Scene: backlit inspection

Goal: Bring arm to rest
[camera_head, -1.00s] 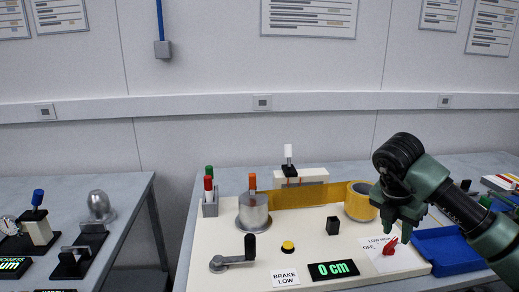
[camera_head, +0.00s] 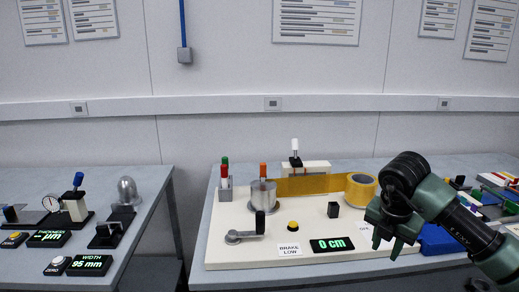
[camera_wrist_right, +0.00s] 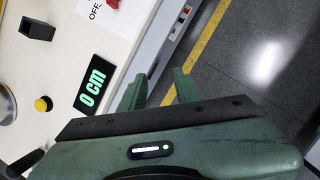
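My right gripper (camera_head: 389,243) is a dark green parallel gripper at the front right of the cream panel (camera_head: 222,250) in the head view. In the right wrist view its two fingers (camera_wrist_right: 160,88) stand apart with nothing between them, over the panel's edge and the floor. The red knob (camera_wrist_right: 113,3) shows at the top of the wrist view, apart from the fingers; in the head view the gripper hides it. My left gripper is in neither view.
The panel carries a crank (camera_head: 245,236), a yellow button (camera_head: 293,226), a "0 cm" display (camera_head: 332,245), a metal drum (camera_head: 262,194) and a yellow tape roll (camera_head: 361,190). A blue tray (camera_head: 438,240) lies right of the gripper. A left table (camera_head: 150,200) holds gauges, with a gap between the tables.

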